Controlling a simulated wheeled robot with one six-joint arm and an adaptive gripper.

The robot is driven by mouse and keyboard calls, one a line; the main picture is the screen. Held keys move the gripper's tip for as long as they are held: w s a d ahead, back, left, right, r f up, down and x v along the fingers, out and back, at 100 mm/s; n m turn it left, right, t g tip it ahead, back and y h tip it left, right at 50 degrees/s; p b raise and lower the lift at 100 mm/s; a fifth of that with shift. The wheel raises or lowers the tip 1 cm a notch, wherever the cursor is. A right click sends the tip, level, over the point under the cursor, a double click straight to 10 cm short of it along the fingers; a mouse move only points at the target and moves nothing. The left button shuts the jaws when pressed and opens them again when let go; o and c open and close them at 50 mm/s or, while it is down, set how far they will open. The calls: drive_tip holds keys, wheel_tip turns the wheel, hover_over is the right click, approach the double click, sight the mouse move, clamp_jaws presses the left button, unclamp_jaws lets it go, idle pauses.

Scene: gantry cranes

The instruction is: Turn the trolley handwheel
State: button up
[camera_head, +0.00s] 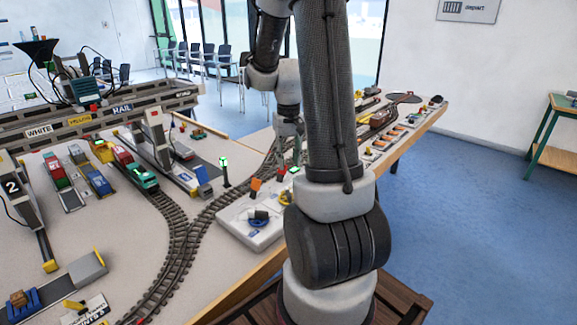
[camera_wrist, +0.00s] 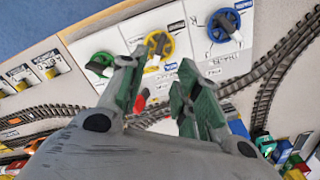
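Three handwheels sit on white control panels. In the wrist view a green wheel (camera_wrist: 100,64) is on the left, a yellow wheel (camera_wrist: 160,44) in the middle and a blue wheel (camera_wrist: 223,24) on the right. I cannot read which label marks the trolley. My gripper (camera_wrist: 161,68) is open, its two green-grey fingers apart, with the yellow wheel beyond the gap. I see no contact with any wheel. In the head view the blue wheel (camera_head: 259,221) and part of the yellow wheel (camera_head: 285,198) show; my arm hides the rest.
Model railway tracks (camera_head: 178,240) curve beside the panels. Open blue floor (camera_head: 450,240) lies to the right.

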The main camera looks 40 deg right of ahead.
hover_over(288, 190)
wheel_tip(288, 190, down, 5)
drive_tip(key=shift+r, duration=0.2)
wheel_tip(288, 190, down, 7)
drive_tip(key=shift+a+f, duration=0.1)
drive_tip(key=shift+c, duration=0.2)
clamp_jaws()
